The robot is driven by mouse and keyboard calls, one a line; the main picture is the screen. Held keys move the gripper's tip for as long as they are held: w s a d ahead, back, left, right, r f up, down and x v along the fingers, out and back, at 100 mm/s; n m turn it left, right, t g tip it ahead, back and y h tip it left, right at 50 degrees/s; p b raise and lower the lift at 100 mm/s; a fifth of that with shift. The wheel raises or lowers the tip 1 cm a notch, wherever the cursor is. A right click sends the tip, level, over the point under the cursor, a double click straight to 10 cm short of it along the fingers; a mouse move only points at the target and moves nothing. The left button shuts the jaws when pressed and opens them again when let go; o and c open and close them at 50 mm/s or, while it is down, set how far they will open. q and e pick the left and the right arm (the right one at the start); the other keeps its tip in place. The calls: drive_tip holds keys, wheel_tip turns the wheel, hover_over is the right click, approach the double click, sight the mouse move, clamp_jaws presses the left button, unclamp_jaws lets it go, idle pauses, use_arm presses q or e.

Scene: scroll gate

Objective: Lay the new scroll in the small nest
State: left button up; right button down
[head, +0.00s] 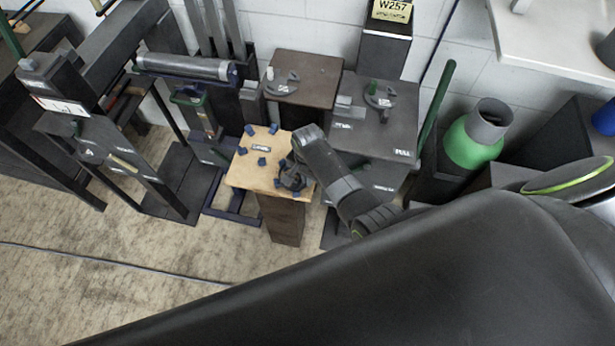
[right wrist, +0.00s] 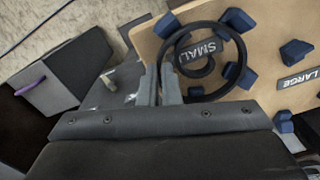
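The new scroll, a dark ring-like spiral (right wrist: 243,72), lies over the SMALL label among blue blocks on a light wooden board (head: 240,178). In the head view the scroll (head: 292,180) is partly hidden by my right arm. The small nest, marked by blue blocks (right wrist: 168,26), is around it; the scroll looks flat and close to the board, but I cannot tell if it rests fully. My right gripper (right wrist: 161,72) has its two fingers close together on the scroll's rim. My left gripper is out of view.
The large nest (right wrist: 296,80), with its blue blocks, is beside the small one. The board stands on a dark pedestal (head: 281,220). Behind are a brown-topped stand (head: 318,68) and a grey PULL stand (head: 400,125), each bearing a dark fitting. A black frame gate (head: 165,110) stands left.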

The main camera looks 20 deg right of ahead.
drive_tip(key=shift+f, duration=0.1)
drive_tip(key=c, duration=1.6)
unclamp_jaws()
drive_tip(key=shift+o, duration=0.2)
drive_tip(key=shift+r, duration=0.2)
drive_tip(key=shift+w+r, duration=0.1)
drive_tip(key=shift+r, duration=0.2)
wheel_tip(320, 180, up, 16)
drive_tip(key=shift+s+d+r, duration=0.15)
drive_tip(key=shift+s+r, duration=0.05)
drive_tip(key=shift+s, duration=0.1)
